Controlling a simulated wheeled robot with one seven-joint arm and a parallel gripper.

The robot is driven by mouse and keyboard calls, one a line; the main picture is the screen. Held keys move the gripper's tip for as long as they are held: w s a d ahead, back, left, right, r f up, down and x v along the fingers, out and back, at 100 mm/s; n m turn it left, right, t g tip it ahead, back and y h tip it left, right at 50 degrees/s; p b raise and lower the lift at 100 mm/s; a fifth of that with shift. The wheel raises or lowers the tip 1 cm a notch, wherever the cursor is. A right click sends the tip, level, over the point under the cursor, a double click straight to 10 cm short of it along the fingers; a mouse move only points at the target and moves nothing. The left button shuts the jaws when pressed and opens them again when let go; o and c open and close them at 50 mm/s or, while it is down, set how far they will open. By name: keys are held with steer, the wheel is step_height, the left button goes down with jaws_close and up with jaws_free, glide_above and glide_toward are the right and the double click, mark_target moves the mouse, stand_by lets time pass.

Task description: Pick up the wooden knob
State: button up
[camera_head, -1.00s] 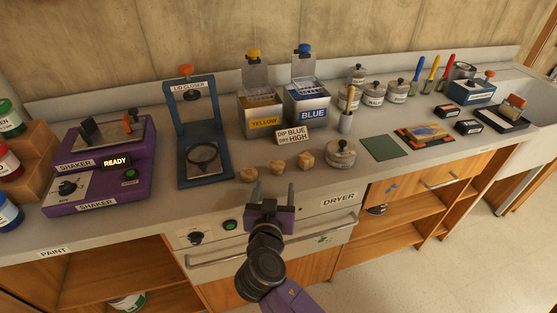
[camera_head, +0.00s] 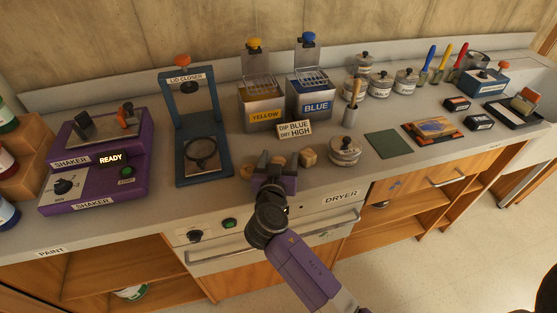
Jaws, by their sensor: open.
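Three small light-brown wooden pieces, likely the knobs, lie in a row near the front of the grey counter. The left wooden knob (camera_head: 246,172) is just left of my gripper, and the right wooden knob (camera_head: 308,158) is to its right. The middle wooden knob (camera_head: 279,161) is partly hidden behind my gripper (camera_head: 273,164). My gripper is open, its fingers pointing away over the counter's front edge at the middle knob. I cannot tell whether the fingers touch it or stand around it.
A round lidded tin (camera_head: 345,152) stands right of the knobs. The "DIP BLUE DRY HIGH" sign (camera_head: 294,129) and the yellow (camera_head: 264,113) and blue (camera_head: 313,103) tins are behind. The lid closer (camera_head: 202,155) stands left. The dryer (camera_head: 265,235) is below the counter edge.

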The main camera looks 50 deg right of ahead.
steer(key=shift+w+d+f, duration=0.15)
steer(key=shift+w+d, duration=0.2)
steer(key=shift+d, duration=0.2)
jaws_close()
step_height(320, 180, up, 20)
stand_by(0.5)
